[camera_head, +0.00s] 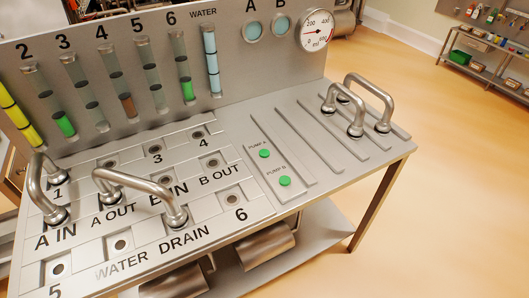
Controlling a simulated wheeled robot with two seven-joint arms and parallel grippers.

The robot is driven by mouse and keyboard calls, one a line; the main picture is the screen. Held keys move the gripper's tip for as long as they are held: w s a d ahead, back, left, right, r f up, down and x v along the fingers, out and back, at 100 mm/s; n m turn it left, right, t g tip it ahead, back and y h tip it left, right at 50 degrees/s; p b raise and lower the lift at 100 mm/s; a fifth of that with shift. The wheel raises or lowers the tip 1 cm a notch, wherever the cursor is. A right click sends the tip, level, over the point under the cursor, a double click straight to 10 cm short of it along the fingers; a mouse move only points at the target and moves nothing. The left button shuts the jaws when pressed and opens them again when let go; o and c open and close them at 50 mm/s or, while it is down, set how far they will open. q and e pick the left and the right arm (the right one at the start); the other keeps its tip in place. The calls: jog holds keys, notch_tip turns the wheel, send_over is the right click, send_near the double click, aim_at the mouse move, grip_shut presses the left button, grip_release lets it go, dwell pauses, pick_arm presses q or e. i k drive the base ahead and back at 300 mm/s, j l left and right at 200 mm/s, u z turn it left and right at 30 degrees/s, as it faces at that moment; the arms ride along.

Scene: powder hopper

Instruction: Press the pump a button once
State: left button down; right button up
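The pump A button (265,153) is a round green button on a grey panel strip in the middle of the metal table. Its label "PUMP A" is printed just above it. The similar green pump B button (285,181) lies below it and slightly right, on the same strip. Nothing covers either button. Neither of my grippers is in view.
Bent metal pipes stand on the labelled port plates at left (140,188) and on the slotted rails at right (370,100). Behind stands a panel with coloured tubes (183,75) and a pressure gauge (315,30). The floor (450,190) at right is clear.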

aim_at(263, 153)
jog(key=l+u, duration=0.15)
jog(key=u, duration=0.45)
jog(key=i+l+u, duration=0.15)
jog(key=l+u, duration=0.25)
jog(key=l, duration=0.4)
jog(key=l+u, duration=0.35)
jog(key=l, duration=1.5)
